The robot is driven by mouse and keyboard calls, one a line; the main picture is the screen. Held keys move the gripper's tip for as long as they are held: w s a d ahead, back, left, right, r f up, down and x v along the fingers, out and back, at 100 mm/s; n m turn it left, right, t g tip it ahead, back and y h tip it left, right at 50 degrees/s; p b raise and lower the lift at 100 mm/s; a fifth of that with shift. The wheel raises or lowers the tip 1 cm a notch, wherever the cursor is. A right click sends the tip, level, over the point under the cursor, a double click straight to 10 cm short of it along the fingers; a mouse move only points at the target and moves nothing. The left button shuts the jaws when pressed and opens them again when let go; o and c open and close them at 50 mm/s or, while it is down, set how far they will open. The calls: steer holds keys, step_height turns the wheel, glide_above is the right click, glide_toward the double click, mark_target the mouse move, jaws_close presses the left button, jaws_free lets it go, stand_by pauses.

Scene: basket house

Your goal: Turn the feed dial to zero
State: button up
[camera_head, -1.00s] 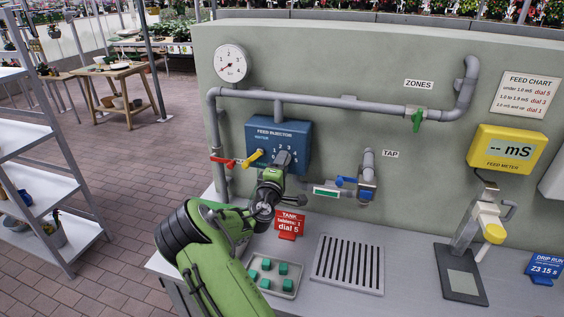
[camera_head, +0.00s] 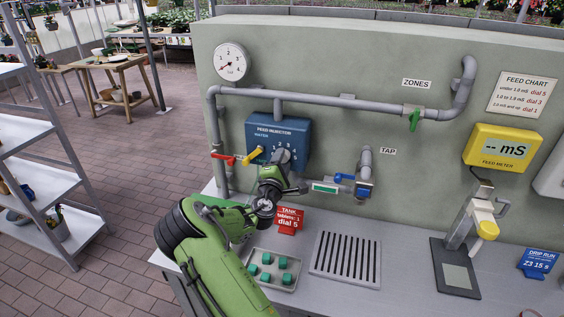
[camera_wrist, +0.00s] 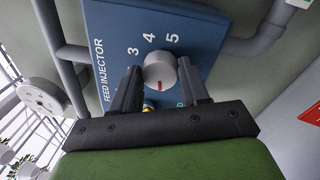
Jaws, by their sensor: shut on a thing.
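The feed dial (camera_wrist: 157,72) is a round light-grey knob on the blue feed injector box (camera_head: 262,127). In the wrist view its red mark points toward the bottom of the picture, away from the visible numbers 3, 4 and 5. My gripper (camera_wrist: 161,83) has one dark finger on each side of the knob and is shut on it. In the head view, my wrist hides part of the dial's surroundings and the lower box. A small green character shows near the right finger, partly hidden.
A red tank sign (camera_head: 290,220) and a tray of green blocks (camera_head: 253,284) stand on the counter below. Pipes run along the wall.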

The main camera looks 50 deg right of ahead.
steer(key=shift+f, duration=0.1)
steer(key=o, duration=1.1)
steer(key=shift+c, duration=0.2)
steer(key=b+v, duration=0.5)
steer(key=v, duration=1)
steer(key=shift+a, duration=0.35)
steer(key=shift+s, duration=0.2)
